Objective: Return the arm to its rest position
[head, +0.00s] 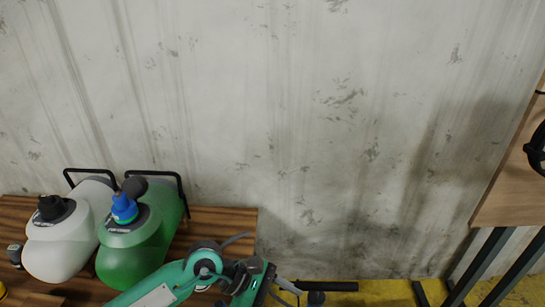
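My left arm, green and grey, comes in along the bottom edge from the left. My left gripper (284,289) is at the bottom centre, past the right end of the brown wooden surface. It is partly cut off by the frame's lower edge, and I cannot tell whether its fingers are open or shut. No held object can be made out. My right arm and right gripper are not in view.
A white bottle (60,245) and a green bottle (140,243) with a blue cap stand on the brown wooden surface (225,221), left of my gripper. A table (512,190) with dark legs stands right. A concrete wall (300,120) closes the back.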

